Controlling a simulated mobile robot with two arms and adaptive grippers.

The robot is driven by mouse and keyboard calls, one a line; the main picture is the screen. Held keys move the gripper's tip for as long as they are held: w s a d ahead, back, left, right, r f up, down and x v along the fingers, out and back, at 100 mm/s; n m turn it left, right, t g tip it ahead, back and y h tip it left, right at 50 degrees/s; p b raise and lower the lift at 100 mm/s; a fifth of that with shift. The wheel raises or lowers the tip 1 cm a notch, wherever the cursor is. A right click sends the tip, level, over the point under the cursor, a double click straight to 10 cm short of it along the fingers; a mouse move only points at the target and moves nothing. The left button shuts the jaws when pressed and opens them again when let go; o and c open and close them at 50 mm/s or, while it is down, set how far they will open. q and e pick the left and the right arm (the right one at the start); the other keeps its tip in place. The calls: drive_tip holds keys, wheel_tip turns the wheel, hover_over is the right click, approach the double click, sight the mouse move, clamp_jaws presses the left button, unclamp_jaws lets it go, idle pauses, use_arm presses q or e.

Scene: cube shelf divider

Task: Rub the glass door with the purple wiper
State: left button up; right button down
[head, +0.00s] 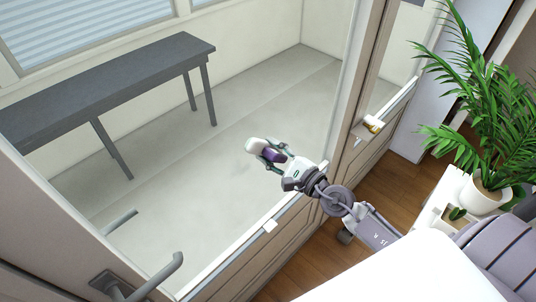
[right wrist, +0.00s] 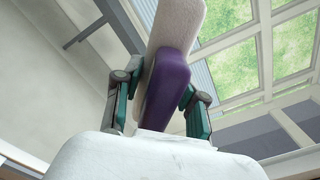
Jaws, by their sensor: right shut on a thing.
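The glass door (head: 235,120) fills the middle of the head view, in a pale frame with a grey lever handle (head: 160,275) at the lower left. My right gripper (head: 268,154) is in front of the pane, shut on the purple wiper (head: 273,155). The wiper has a purple body and a whitish pad. In the right wrist view the purple body (right wrist: 166,88) sits between the two fingers, with the pale pad (right wrist: 176,25) beyond it. I cannot tell whether the pad touches the glass. My left gripper is not in view.
Behind the glass are a dark grey bench (head: 110,85) and pale floor. At the right a potted plant (head: 484,196) stands on a white stand, near a bed (head: 400,275) with grey pillows. Wooden floor (head: 385,185) lies between the door and the bed.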

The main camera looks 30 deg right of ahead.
sight(277, 133)
drive_tip(key=shift+w+d+f+b, duration=0.1)
drive_tip(key=shift+w+d+b, duration=0.15)
drive_tip(key=shift+d, duration=0.25)
drive_tip(key=shift+w+d+b, duration=0.1)
drive_tip(key=shift+d+b, duration=0.2)
drive_tip(key=shift+d, duration=0.35)
drive_tip(key=shift+w+d, duration=0.1)
drive_tip(key=shift+w+d+b, duration=0.25)
drive_tip(key=shift+d+b, duration=0.35)
drive_tip(key=shift+d, duration=0.05)
drive_tip(key=shift+w+d+b, duration=0.2)
drive_tip(key=shift+d+b, duration=0.35)
drive_tip(key=shift+d, duration=0.05)
drive_tip(key=shift+w+d, duration=0.1)
drive_tip(key=shift+d, duration=0.2)
